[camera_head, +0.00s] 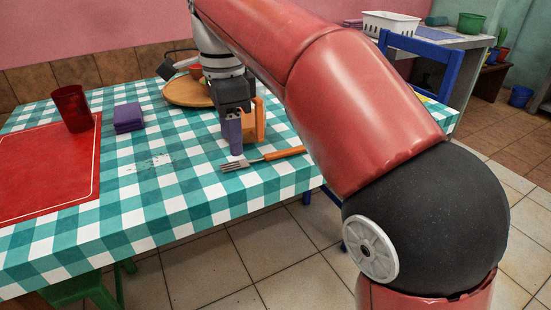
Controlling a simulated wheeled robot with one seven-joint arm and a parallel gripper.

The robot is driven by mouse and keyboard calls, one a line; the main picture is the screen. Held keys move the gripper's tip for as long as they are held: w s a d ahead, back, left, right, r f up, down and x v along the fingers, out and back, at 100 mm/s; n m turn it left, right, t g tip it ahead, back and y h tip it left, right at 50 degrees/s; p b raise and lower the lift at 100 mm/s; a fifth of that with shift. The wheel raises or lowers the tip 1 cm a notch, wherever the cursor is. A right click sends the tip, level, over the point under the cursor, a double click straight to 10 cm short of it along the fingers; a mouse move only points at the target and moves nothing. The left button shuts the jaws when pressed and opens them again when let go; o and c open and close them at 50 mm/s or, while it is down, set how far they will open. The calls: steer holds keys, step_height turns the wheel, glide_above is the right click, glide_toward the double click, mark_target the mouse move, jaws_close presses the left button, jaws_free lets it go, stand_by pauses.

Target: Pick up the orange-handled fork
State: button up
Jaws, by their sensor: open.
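The orange-handled fork (285,153) lies flat on the green-and-white checked tablecloth, near the table's right front edge. Its metal tines point left and its orange handle points right. My gripper (247,146) hangs downward just behind the fork, with one purple finger and one orange finger. The fingers are apart and nothing shows between them. The fingertips look close to the fork's neck, but I cannot tell the exact height gap.
The checked table (130,215) also holds a red mat (45,180), a red cup (72,108), a purple folded cloth (128,117) and a round wooden board (185,92). A blue chair (425,47) stands to the right. The cloth left of the fork is clear.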

mark_target(233, 165)
step_height(233, 165, down, 5)
steer(key=shift+b, duration=0.65)
steer(key=shift+f, duration=0.1)
steer(key=shift+c, duration=0.2)
jaws_close()
